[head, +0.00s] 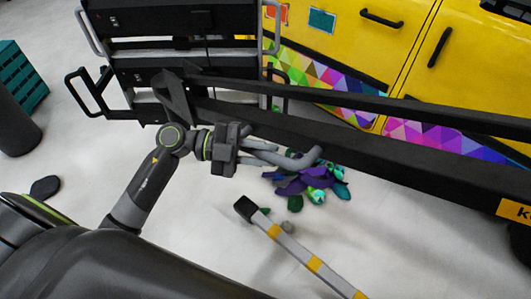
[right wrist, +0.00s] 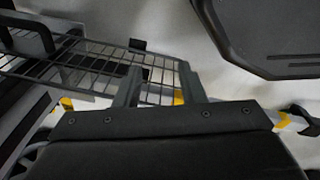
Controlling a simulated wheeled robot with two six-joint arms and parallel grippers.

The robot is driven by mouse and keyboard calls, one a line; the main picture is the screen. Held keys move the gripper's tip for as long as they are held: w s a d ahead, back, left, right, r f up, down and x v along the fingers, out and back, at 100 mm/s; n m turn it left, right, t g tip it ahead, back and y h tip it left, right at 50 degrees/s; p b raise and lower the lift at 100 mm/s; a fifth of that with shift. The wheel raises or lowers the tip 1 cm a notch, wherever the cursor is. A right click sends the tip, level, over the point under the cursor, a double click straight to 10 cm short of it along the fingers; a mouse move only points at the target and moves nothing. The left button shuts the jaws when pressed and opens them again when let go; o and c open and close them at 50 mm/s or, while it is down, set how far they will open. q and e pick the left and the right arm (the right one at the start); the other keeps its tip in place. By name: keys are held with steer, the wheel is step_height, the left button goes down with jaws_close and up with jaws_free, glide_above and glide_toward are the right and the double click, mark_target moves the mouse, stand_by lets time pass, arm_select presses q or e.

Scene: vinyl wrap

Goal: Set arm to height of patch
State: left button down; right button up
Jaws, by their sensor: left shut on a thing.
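My left gripper (head: 225,150) is shut on a grey curved handle (head: 290,158), just in front of a long black beam (head: 370,150). The exact contact is hard to see. Behind the beam stands a yellow vehicle or cabinet side (head: 350,50). It bears a teal patch (head: 322,21), an orange patch (head: 277,12) partly hidden by a rail, and a band of coloured triangles (head: 425,136). My right gripper (right wrist: 160,88) shows in the right wrist view with its two fingers apart and nothing between them. Which part the task calls the arm is not clear.
A black cart-like frame (head: 180,20) with grey handles stands at the top left. Purple and green scraps (head: 312,180) lie on the floor. A grey and yellow pole (head: 290,245) extends across the lower middle. A wire rack (right wrist: 85,65) lies beyond my right fingers. A teal crate (head: 20,75) stands far left.

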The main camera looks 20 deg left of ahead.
arm_select(q)
steer(key=shift+f, duration=0.15)
steer(key=c, duration=1.3)
jaws_free()
steer(key=shift+s+a, duration=0.15)
steer(key=shift+a, duration=0.4)
steer(key=b+v, duration=0.3)
steer(key=v, duration=1.3)
steer(key=shift+a, duration=0.1)
